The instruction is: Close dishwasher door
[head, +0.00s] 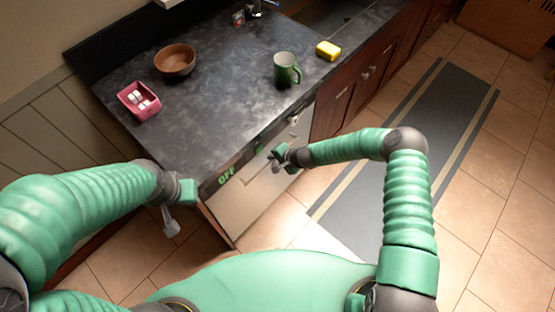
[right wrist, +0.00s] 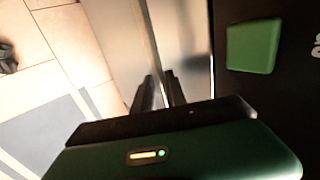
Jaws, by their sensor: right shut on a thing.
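The dishwasher (head: 226,214) is under the counter, with a pale metallic door and a dark control strip marked OFF (head: 227,176). The door looks upright, roughly in line with the cabinet front; I cannot tell whether it is fully flush. My right gripper (head: 277,159) is at the upper part of the door, shut on it. In the right wrist view its dark fingers (right wrist: 161,92) are close together against the metal door (right wrist: 186,35); the exact part between them is hidden. My left gripper (head: 171,222) hangs left of the dishwasher, apart from it, its jaw opening unclear.
The dark counter (head: 215,105) holds a brown bowl (head: 175,61), a pink container (head: 139,101) with white items, a green mug (head: 286,70) and a yellow sponge (head: 328,51). Wooden cabinets (head: 345,95) continue right. A grey mat (head: 410,140) lies on the open tiled floor.

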